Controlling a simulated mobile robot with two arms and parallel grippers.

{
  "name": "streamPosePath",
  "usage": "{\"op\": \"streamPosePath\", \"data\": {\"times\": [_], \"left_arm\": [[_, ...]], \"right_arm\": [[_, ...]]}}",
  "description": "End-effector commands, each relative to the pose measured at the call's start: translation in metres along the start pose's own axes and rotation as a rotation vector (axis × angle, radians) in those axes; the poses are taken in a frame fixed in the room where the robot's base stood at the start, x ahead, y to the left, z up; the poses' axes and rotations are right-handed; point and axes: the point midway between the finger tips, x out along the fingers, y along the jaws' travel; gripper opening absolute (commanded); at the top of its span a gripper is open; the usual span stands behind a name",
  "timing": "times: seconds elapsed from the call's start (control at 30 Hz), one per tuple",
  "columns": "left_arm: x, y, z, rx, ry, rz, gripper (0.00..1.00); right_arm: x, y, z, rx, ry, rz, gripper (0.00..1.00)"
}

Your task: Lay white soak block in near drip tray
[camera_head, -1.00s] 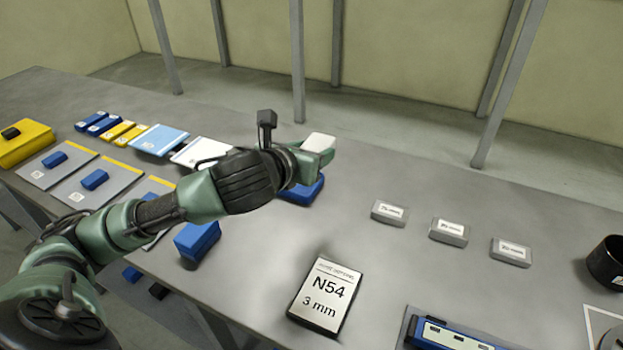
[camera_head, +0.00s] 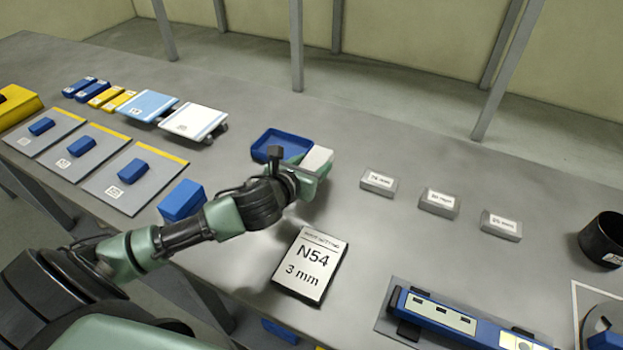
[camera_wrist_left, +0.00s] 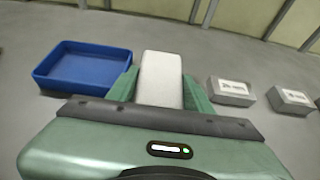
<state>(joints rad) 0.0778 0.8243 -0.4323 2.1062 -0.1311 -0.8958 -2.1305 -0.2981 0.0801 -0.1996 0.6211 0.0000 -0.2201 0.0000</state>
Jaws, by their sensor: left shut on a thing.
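My left gripper (camera_head: 312,165) is shut on the white soak block (camera_head: 317,158). In the left wrist view the block (camera_wrist_left: 161,78) stands out between the two green fingers. An empty blue drip tray (camera_head: 281,145) lies on the table just behind and left of the gripper. In the left wrist view the tray (camera_wrist_left: 85,68) is to the left of the block, and the block is outside it. I cannot tell how high the block is above the table. My right gripper is not in view.
Three grey labelled blocks (camera_head: 440,202) stand to the right. A sign reading N54 3 mm (camera_head: 311,265) lies in front of the gripper. A blue block (camera_head: 182,201) and grey boards (camera_head: 134,180) lie to the left. A black cylinder (camera_head: 603,240) is far right.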

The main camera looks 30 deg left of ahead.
Motion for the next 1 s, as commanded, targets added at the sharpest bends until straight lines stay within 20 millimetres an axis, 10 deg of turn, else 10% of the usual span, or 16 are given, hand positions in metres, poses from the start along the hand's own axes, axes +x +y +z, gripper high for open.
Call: {"op": "streamPosePath", "data": {"times": [0.8, 0.83, 1.0], "left_arm": [[0.020, 0.000, -0.048, 0.001, -0.002, 0.000, 0.10], [0.020, 0.000, -0.048, 0.001, -0.002, 0.000, 0.56], [0.020, 0.000, -0.048, 0.000, -0.001, 0.000, 0.72]], "right_arm": [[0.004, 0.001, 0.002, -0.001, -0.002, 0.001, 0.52], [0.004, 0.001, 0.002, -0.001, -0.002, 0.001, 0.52], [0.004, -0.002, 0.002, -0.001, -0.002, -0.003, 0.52]]}}
